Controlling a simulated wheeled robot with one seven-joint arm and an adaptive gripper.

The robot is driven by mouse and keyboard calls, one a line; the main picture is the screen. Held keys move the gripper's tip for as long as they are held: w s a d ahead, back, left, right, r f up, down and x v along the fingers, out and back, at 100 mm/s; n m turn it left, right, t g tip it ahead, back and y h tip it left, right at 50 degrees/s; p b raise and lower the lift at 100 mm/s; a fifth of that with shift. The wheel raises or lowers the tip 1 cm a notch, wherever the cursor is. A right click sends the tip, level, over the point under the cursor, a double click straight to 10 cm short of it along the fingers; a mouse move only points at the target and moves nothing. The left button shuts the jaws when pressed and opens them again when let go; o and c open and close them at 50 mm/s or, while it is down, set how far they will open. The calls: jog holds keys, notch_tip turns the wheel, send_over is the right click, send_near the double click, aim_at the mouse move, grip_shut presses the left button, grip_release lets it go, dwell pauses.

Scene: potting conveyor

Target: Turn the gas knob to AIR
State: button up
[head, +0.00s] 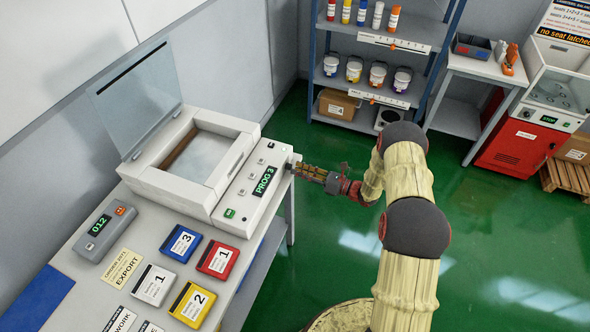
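A white machine (238,213) with a raised clear lid (135,95) stands on the bench at the left, its green display reading PROG 3 (264,181). My gripper (297,167) reaches in from the right, its fingertips at the far right end of the machine's front. A small dark part shows there, mixed with the fingertips. I cannot make out the gas knob or any AIR mark; the knob may be hidden behind my fingers. Whether the fingers are open, shut or touching anything is too small to tell.
Coloured numbered boxes (181,243) and a grey unit reading 012 (105,232) lie on the bench (75,262). A shelf rack (345,75) with bottles and tubs stands behind. A red cabinet (515,147) stands at the right. The green floor (500,235) is open.

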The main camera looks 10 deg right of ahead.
jog(key=shift+x, duration=1.1)
jog(key=shift+c, duration=1.2)
jog(key=c, duration=0.4)
grip_shut()
